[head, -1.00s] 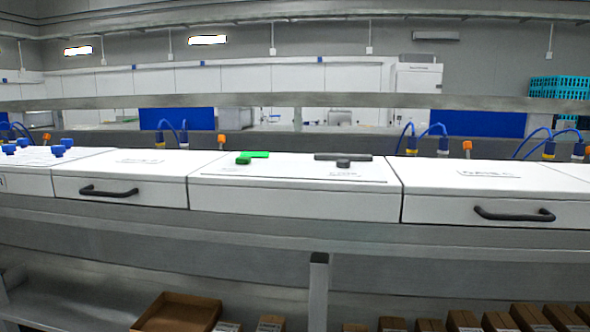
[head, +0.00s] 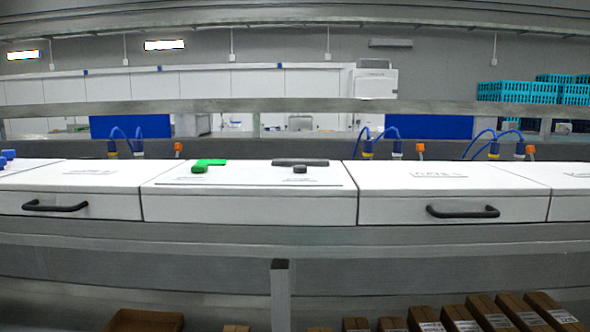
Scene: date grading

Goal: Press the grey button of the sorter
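The sorter is a white box-like unit (head: 250,208) in the middle of the head view. On its top, a dark grey button (head: 300,169) sits right of centre, in front of a dark grey bar (head: 300,162). A green button (head: 199,168) sits on the left of the top, in front of a green bar (head: 212,162). A thin dark line and small unreadable print lie on the top in front of the buttons. Neither of my grippers shows in the head view.
White units with black handles stand left (head: 55,206) and right (head: 463,211) of the sorter. A metal rail (head: 250,105) runs across behind, with blue hoses (head: 367,138) near it. A metal post (head: 280,295) and brown boxes (head: 428,318) are below.

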